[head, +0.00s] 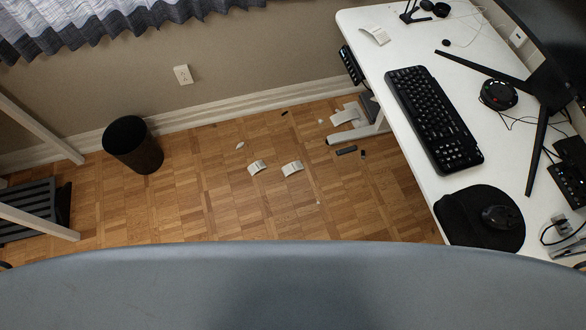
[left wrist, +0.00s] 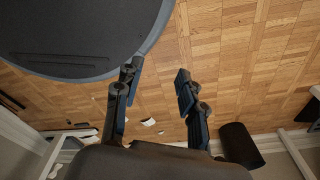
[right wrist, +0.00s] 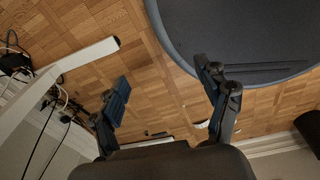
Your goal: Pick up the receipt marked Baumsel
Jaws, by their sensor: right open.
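Two curled white receipts lie on the parquet floor in the head view, a left one (head: 258,167) and a right one (head: 292,168). Another white paper (head: 344,117) lies by the desk's foot, and one more (head: 376,35) lies on the desk's far end. Their print is too small to read, so I cannot tell which is marked Baumsel. My left gripper (left wrist: 155,72) is open and empty, with small white pieces (left wrist: 148,122) on the floor beyond it. My right gripper (right wrist: 162,72) is open and empty above the floor. Neither gripper shows in the head view.
A white desk (head: 410,45) stands at the right with a keyboard (head: 434,118), a mouse (head: 502,218) and a monitor stand. A black bin (head: 133,145) stands by the wall at left. Small dark items, including a remote-like bar (head: 346,150), lie near the desk's foot. Floor between is mostly clear.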

